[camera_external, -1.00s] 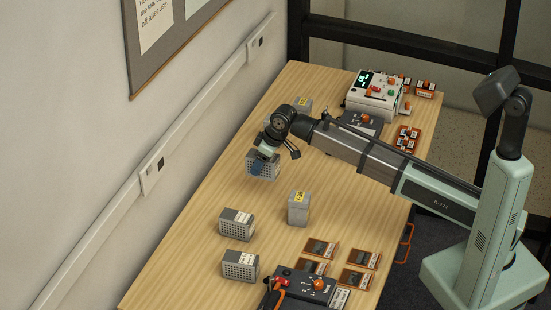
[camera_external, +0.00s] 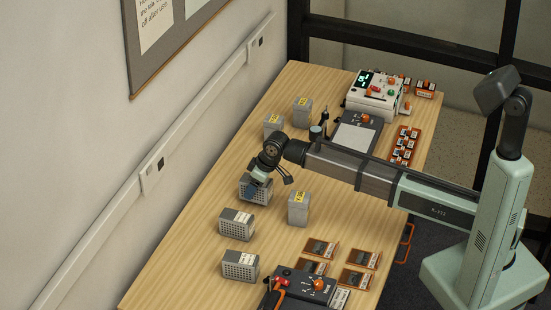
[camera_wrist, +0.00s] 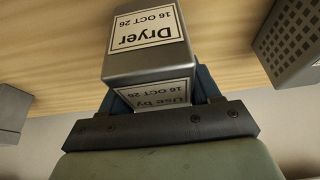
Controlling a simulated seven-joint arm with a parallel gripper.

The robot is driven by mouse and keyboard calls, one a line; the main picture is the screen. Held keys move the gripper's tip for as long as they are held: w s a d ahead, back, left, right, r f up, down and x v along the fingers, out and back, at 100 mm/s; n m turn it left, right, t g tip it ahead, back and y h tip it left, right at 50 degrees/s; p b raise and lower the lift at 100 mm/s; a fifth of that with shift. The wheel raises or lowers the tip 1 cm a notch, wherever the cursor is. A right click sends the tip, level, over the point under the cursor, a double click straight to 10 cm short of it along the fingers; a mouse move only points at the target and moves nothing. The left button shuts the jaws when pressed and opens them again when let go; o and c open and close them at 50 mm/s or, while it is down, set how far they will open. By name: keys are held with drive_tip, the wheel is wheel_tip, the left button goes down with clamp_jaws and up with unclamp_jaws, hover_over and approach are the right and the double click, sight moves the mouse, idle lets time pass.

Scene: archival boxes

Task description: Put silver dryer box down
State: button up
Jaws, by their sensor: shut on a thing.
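The silver dryer box (camera_external: 264,194) is a grey box with a perforated side, held over the left half of the table. In the wrist view the box (camera_wrist: 150,65) shows a white "Dryer" label dated 16 OCT 26 and a "Use by" label on another face. My gripper (camera_external: 253,188) is shut on it from above, with a blue finger (camera_wrist: 205,84) against its side. The box is close to the tabletop; I cannot tell whether its base touches. The gripper partly hides it.
Two perforated silver boxes stand nearer, one (camera_external: 236,225) close by and one (camera_external: 240,266) beyond it. A yellow-labelled grey box (camera_external: 298,211) stands to the right. Two more yellow-labelled boxes (camera_external: 303,112) (camera_external: 273,126) stand farther back. Bare table (camera_external: 190,245) lies to the left.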

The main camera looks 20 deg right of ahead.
drive_tip(key=shift+f, duration=0.75)
drive_tip(key=shift+f, duration=0.15)
drive_tip(key=o, duration=1.3)
drive_tip(key=shift+c, duration=0.2)
drive_tip(key=v, duration=1.2)
